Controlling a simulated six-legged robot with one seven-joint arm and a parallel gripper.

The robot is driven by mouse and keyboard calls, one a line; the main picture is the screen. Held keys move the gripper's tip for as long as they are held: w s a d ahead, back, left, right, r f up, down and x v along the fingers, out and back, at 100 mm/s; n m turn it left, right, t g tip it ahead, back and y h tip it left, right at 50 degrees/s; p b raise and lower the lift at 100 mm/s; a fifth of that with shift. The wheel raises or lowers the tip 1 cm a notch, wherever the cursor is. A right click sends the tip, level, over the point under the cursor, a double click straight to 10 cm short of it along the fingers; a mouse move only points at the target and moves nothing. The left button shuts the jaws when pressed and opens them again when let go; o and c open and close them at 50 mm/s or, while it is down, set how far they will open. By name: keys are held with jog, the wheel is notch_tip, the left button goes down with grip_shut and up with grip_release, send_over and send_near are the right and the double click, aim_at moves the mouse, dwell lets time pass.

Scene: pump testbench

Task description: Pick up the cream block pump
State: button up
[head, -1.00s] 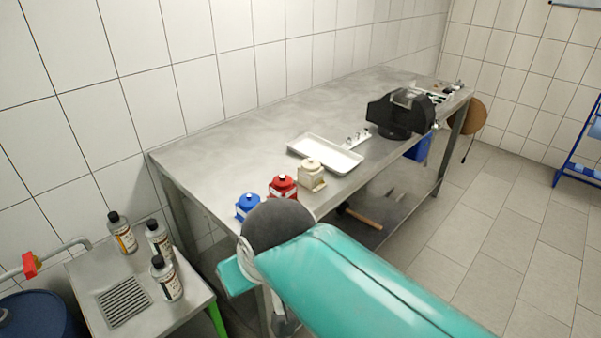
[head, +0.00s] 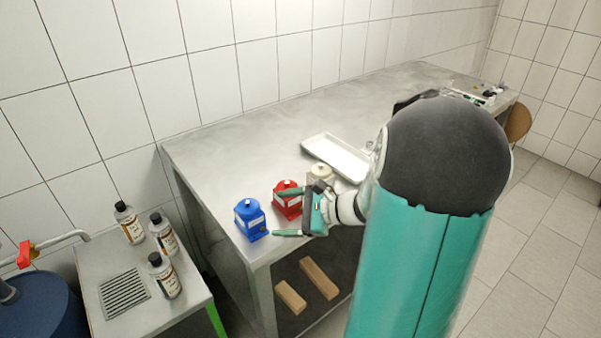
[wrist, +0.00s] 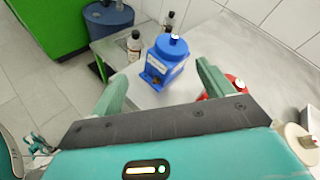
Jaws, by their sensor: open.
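The cream block pump (head: 320,173) stands on the steel bench, partly hidden behind my gripper and arm in the head view. In the wrist view its cream top (wrist: 300,143) shows at the lower right edge, outside the jaws. My gripper (head: 282,213) is open and empty at the bench's front edge, its fingers pointing left. The red pump (head: 288,203) is beside the upper finger and partly covered by it. The blue pump (head: 250,218) stands left of the fingertips. In the wrist view the blue pump (wrist: 167,64) appears beyond and between the open fingers (wrist: 158,88).
A white tray (head: 337,155) lies behind the cream pump. Several bottles (head: 163,275) stand on a small side table (head: 190,305) at left. Wooden blocks (head: 318,278) lie on the lower shelf. The bench top (head: 225,150) behind the pumps is clear.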

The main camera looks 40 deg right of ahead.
jog(key=d+f+m+t+h, duration=0.35)
jog(key=d+m, duration=0.35)
jog(key=d, duration=0.4)
jog(key=m+t+h, duration=0.3)
jog(key=m+h, duration=0.2)
jog(key=m, duration=0.1)
send_near(321, 176)
notch_tip(321, 176, down, 3)
jog(key=d, duration=0.2)
jog(key=w, duration=0.6)
jog(key=shift+w+a+f, duration=0.1)
jog(key=shift+w+a, duration=0.05)
jog(key=shift+a, duration=0.2)
jog(key=shift+w+d, duration=0.15)
jog(key=shift+w, duration=1.35)
jog(key=shift+w+d, duration=0.1)
jog(key=shift+w, duration=1.45)
jog(key=c, duration=1.3)
jog(key=shift+n, duration=0.3)
jog(key=shift+c, duration=1.2)
jog(key=shift+r, duration=0.25)
